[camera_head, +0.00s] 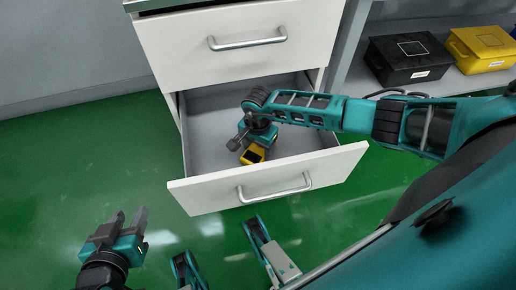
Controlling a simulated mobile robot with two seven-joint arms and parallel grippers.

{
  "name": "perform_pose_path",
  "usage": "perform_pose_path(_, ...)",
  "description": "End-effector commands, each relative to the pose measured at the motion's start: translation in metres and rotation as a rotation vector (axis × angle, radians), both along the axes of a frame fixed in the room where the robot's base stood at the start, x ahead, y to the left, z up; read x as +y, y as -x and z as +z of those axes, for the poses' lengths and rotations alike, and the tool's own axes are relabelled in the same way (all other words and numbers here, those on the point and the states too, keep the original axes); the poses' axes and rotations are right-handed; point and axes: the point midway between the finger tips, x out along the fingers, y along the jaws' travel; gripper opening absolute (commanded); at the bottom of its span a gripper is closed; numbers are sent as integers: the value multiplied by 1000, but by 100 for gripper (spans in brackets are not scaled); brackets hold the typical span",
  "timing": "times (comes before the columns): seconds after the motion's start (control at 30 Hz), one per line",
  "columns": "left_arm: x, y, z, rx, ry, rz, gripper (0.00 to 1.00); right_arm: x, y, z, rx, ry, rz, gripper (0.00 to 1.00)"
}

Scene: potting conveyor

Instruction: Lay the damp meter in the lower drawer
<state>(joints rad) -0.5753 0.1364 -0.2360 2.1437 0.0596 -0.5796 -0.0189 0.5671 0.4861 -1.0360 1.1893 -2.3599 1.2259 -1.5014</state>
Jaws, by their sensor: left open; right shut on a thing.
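The lower drawer (292,199) is pulled open at the bottom of the white cabinet. My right gripper (250,139) is inside the drawer's opening, shut on the yellow damp meter (253,154), which has a dark face. The gripper hides part of the meter. I cannot tell whether the meter touches the drawer's floor. My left gripper (128,222) is open and empty, over the green floor to the left of the drawer.
The upper drawer (240,42) is shut above the open one. A black box (408,62) and a yellow box (482,48) stand on a grey shelf at the right. The green floor left of the cabinet is clear.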

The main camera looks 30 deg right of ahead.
Motion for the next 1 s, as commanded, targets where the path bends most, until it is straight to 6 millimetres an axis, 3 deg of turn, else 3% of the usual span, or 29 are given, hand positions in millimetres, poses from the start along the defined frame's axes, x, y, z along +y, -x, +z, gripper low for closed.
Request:
perform_pose_path(0.37,-1,-2,1,-13,3,-2,43,0,0,-5,-1,-1,1,32)
perform_pose_path(0.4,-1,-2,3,-13,3,-2,43,0,0,-4,-1,-1,1,67)
perform_pose_path(0.6,0,-3,3,-12,2,-1,43,0,0,-3,-1,-1,0,86)
perform_pose_path(0.67,0,-3,3,-12,2,-1,43,0,0,-3,-1,-1,0,91)
perform_pose_path(1.0,1,-3,9,-13,0,2,43,0,0,4,-1,-1,1,91)
